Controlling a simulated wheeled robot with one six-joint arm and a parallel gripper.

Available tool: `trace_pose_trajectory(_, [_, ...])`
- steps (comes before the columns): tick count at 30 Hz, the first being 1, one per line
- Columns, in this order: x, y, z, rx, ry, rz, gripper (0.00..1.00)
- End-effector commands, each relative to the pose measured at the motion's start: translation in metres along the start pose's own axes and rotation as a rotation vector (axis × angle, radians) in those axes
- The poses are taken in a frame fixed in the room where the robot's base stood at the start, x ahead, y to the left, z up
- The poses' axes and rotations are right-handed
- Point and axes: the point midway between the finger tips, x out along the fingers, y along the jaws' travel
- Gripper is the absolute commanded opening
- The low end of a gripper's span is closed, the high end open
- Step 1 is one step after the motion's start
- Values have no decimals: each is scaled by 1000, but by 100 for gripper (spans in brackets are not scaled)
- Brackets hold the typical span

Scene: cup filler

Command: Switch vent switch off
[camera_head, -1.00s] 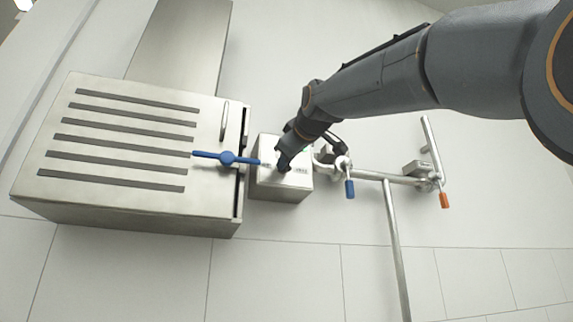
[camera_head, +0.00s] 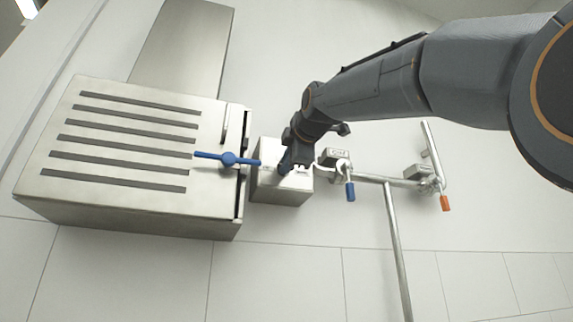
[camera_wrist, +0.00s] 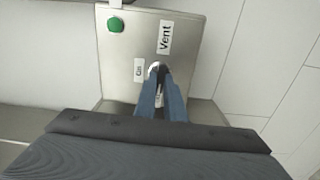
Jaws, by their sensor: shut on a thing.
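The vent box (camera_head: 280,190) is a small metal box on the wall, right of the louvred hood. In the wrist view its face (camera_wrist: 120,72) bears a "Vent" label (camera_wrist: 165,37), an "On" label (camera_wrist: 139,70) and a green light or button (camera_wrist: 115,25). My gripper (camera_head: 284,167) is at the front of this box. In the wrist view its blue fingers (camera_wrist: 162,85) are close together, shut on the vent switch (camera_wrist: 154,67). The fingers hide most of the switch and part of a lower label, so the switch's exact position cannot be told.
The hood (camera_head: 120,145) with a blue-handled lever (camera_head: 227,158) is just left of the box. Pipes (camera_head: 393,235) with a blue-handled valve (camera_head: 350,191) and an orange-handled valve (camera_head: 445,203) are to the right. The wall below is clear.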

Motion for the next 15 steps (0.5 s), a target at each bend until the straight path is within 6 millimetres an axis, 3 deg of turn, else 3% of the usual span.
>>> trace_pose_trajectory(15, [0,-1,0,-42,0,-2,0])
